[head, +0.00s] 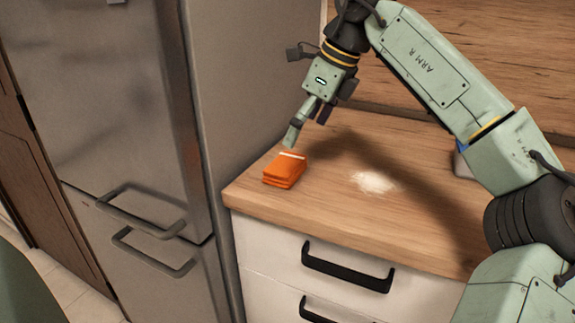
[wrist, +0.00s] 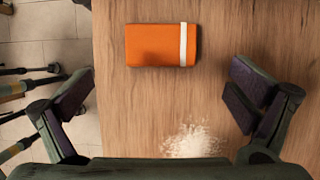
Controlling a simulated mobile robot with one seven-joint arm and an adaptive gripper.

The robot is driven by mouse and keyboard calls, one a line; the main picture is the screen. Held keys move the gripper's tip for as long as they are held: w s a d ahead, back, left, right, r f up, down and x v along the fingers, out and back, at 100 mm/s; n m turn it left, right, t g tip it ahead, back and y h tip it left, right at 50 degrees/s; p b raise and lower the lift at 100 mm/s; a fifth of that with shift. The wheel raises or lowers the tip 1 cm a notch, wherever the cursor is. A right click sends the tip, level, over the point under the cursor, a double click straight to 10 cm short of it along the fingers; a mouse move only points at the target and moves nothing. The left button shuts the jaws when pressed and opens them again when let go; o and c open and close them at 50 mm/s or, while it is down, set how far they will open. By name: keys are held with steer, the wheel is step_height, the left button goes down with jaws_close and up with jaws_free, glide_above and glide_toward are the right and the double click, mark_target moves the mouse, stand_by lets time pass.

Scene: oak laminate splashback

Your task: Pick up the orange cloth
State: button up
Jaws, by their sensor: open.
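The orange cloth (head: 285,170) is folded into a small stack with a white stripe near one end. It lies on the wooden counter near its front left corner. In the wrist view the cloth (wrist: 155,45) is ahead of the fingers, at the top middle. My gripper (head: 308,128) is above the cloth in the head view, apart from it. In the wrist view my gripper (wrist: 165,105) has its two fingers spread wide, with nothing between them but counter. No part of the cloth is hidden in the wrist view.
A patch of white powder (head: 374,182) lies on the counter (head: 330,215) right of the cloth. A grey fridge (head: 130,120) stands close on the left. A partly hidden container (head: 462,162) is behind my arm. Black-handled drawers (head: 345,270) are below.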

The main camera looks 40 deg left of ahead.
mark_target(287, 163)
steer(key=x, duration=0.3)
steer(key=shift+s+a+f, duration=0.1)
steer(key=shift+f, duration=0.2)
steer(key=x, duration=0.5)
steer(key=shift+a+p, duration=0.15)
steer(key=shift+p, duration=0.15)
steer(key=shift+c, duration=0.4)
steer(key=c, duration=1)
steer(key=shift+r, duration=0.1)
steer(key=shift+r, duration=0.5)
step_height(287, 163, up, 2)
steer(key=shift+r, duration=0.1)
steer(key=s+d+r+b, duration=0.1)
steer(key=s+d+b, duration=0.3)
steer(key=s, duration=1)
steer(key=shift+s+d+r, duration=0.3)
steer(key=shift+d+r, duration=0.05)
steer(key=shift+d, duration=0.75)
